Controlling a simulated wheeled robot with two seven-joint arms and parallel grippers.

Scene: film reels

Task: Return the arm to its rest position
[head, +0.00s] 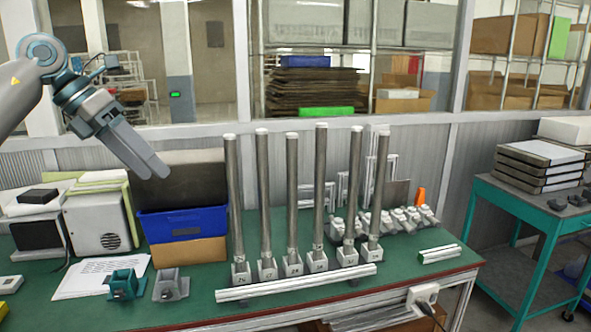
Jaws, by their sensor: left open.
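My left arm (40,60) comes in from the upper left. My left gripper (154,172) hangs at its end, raised above the bench and pointing down to the right. Its fingers look close together in this view, but it is open and I see nothing between them. It is in front of the black panel above the blue bin (183,224). I cannot tell how far it is from that panel. My right gripper is not in view.
Several tall grey posts (265,195) stand in numbered sockets right of the gripper. A white rail (296,283) lies before them on the green bench (228,308). White boxes (97,228) stand at left. A teal cart (530,209) stands at right.

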